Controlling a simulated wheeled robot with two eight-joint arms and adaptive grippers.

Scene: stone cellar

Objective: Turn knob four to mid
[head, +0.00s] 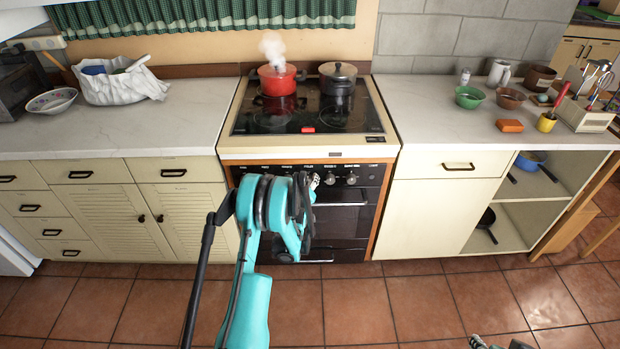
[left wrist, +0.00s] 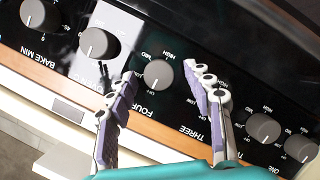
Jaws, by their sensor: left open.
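Knob four (left wrist: 158,73) is a round grey knob on the black control panel (left wrist: 128,20), with "FOUR" printed beside it. Its white mark appears to point toward "OFF". My left gripper (left wrist: 159,77) is open, with one finger on each side of knob four; I cannot tell whether either finger touches it. In the head view my left gripper (head: 314,181) is at the front of the stove (head: 309,153), mostly hidden behind my teal arm, which also covers several knobs. My right gripper (head: 490,343) barely shows at the bottom edge.
Neighbouring knobs sit close by: one (left wrist: 98,43) to the left and one (left wrist: 263,128) to the right. The oven handle (head: 341,204) is below the panel. A steaming red pot (head: 277,82) and a dark pot (head: 338,85) stand on the hob. The tiled floor ahead is clear.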

